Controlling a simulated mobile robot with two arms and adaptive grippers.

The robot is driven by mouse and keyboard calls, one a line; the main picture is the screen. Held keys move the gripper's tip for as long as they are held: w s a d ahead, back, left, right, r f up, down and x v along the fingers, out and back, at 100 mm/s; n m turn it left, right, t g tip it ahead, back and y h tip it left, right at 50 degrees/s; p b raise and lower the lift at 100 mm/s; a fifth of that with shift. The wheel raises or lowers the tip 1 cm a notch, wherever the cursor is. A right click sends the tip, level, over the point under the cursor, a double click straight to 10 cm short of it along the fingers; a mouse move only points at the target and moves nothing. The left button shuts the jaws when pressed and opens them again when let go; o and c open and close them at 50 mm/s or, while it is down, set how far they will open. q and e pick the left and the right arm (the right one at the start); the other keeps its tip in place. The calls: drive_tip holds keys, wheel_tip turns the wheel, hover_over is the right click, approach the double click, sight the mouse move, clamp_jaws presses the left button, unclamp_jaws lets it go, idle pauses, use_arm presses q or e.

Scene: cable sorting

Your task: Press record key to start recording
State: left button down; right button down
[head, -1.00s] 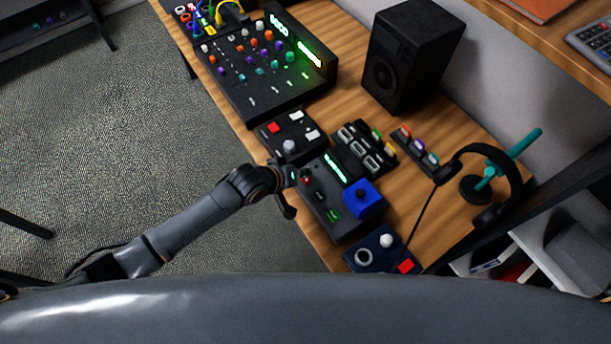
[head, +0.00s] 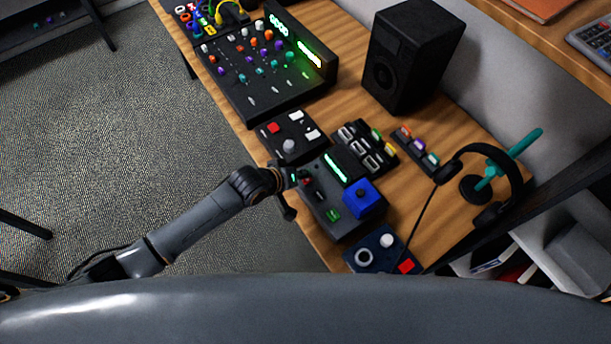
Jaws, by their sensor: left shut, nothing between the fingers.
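My left gripper (head: 292,180) is shut and empty at the box's left end. Its fingertips are small and dark here, and they hide part of that end, where a red key showed earlier. I cannot tell whether they touch a key. My right gripper is not in view.
A box with a red button and white keys (head: 290,135) sits just behind the recorder. A navy box (head: 377,250) stands in front of it. A mixer (head: 262,75), speaker (head: 410,55), small key racks (head: 362,148) and headphones on a teal stand (head: 490,185) share the wooden desk.

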sight(303, 180)
use_arm(q)
drive_tip(key=shift+f, duration=0.4)
idle(0.7)
drive_tip(key=shift+r, duration=0.1)
drive_tip(key=shift+r+p, duration=0.75)
drive_tip(key=shift+p, duration=0.05)
wheel_tip(303, 180, up, 5)
drive_tip(key=p, duration=0.5)
idle(0.7)
